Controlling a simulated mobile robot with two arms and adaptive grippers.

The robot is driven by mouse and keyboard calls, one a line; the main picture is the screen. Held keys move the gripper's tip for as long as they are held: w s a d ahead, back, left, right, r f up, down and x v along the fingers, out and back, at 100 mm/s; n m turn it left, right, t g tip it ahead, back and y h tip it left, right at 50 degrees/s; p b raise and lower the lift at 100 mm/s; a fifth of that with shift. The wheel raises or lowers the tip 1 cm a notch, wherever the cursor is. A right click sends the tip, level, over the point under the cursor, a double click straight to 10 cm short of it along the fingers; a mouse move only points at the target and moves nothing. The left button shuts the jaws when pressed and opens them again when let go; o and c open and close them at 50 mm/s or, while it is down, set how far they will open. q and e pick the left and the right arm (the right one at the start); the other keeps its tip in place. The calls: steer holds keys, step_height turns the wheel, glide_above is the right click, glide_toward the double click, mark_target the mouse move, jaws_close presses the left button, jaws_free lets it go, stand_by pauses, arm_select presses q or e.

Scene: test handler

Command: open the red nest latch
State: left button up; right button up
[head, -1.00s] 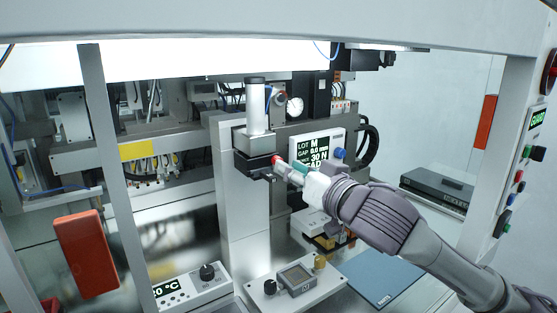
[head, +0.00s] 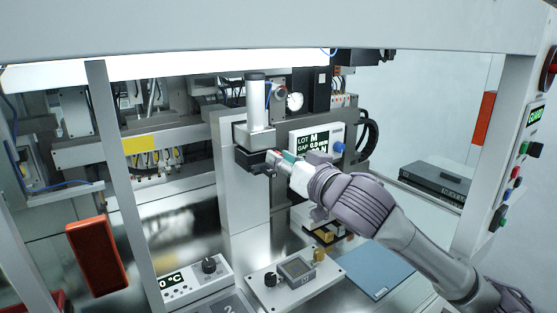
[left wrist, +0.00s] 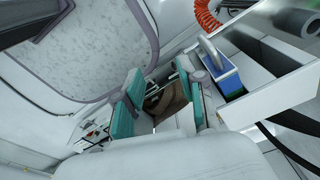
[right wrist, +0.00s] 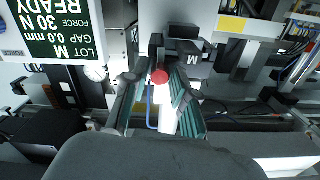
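The red latch knob (right wrist: 160,76) shows in the right wrist view, in front of a dark block with a white M. It lies between the fingertips of my right gripper (right wrist: 153,78), which are spread apart with teal pads; I cannot tell whether either finger touches it. In the head view my right gripper (head: 279,158) is at the dark nest head (head: 250,158) under the white cylinder, and its fingers hide most of the knob. My left gripper (left wrist: 158,88) is open and empty in the left wrist view, away from the nest; it is not in the head view.
A display (head: 313,143) stands close behind my right gripper. A plate with a small square socket (head: 296,268) and a dial box (head: 195,280) lie below. A frame post (head: 122,190) stands at left. A blue mat (head: 380,270) lies clear at right.

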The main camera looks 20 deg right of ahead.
steer(key=shift+s, duration=0.1)
steer(key=shift+s+d+b, duration=0.2)
steer(key=shift+s+b, duration=0.15)
steer(key=shift+s, duration=0.85)
steer(key=shift+s+d+b, duration=0.15)
steer(key=shift+s+b, duration=0.15)
steer(key=shift+s, duration=0.9)
